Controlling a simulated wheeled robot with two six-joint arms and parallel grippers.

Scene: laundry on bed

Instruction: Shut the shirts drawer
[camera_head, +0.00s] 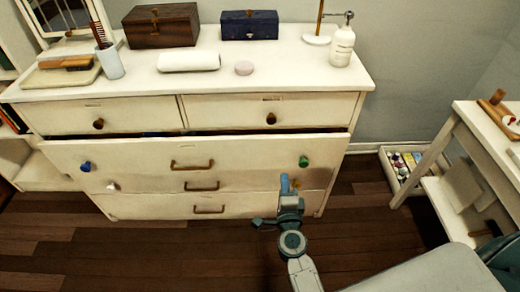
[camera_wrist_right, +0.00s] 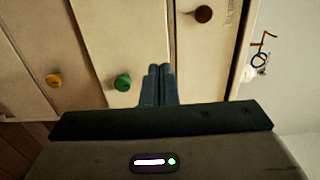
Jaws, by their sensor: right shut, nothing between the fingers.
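The dresser (camera_head: 240,70) has a wide drawer (camera_head: 130,160) with a blue knob (camera_head: 85,166), a green knob (camera_head: 303,161) and a brown handle. This drawer stands pulled out, with a dark gap above its top edge. I cannot read which drawer is for shirts. My right gripper (camera_head: 286,184) is shut and empty, in front of the dresser's right half, below the green knob in the head view. In the right wrist view its fingertips (camera_wrist_right: 158,72) lie beside the green knob (camera_wrist_right: 122,83), over the drawer front; contact cannot be told. My left gripper is out of view.
Two small top drawers (camera_head: 100,124) look shut. Lower drawers (camera_head: 150,207) sit below the open one. A wooden box, a blue box and a pump bottle (camera_head: 342,46) stand on top. A side table (camera_head: 480,120) and a low crate (camera_head: 398,186) are at right.

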